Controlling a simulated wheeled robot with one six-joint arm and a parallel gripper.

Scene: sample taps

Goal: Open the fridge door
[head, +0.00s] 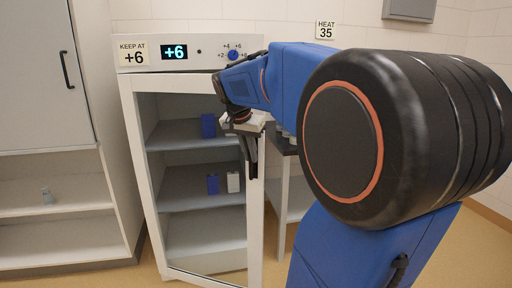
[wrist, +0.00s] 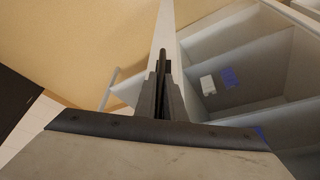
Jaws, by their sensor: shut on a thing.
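The fridge is a white cabinet with a glass door (head: 148,185) at the centre left of the head view. A header panel (head: 215,58) above the door has a display (head: 174,52) reading +6. My gripper (head: 250,160) is at the door's right edge and points down. In the wrist view my gripper (wrist: 163,92) is shut around the dark upright door handle (wrist: 163,58), beside the white door frame (wrist: 166,25). The fingers hide part of the handle. I cannot tell whether the door is slightly ajar.
Blue and white items (head: 233,182) stand on the fridge shelves. A tall grey cupboard (head: 40,75) with an open lower shelf stands at the left. A bench (head: 284,150) stands to the right of the fridge, partly behind my arm. Some floor (head: 150,278) shows in front.

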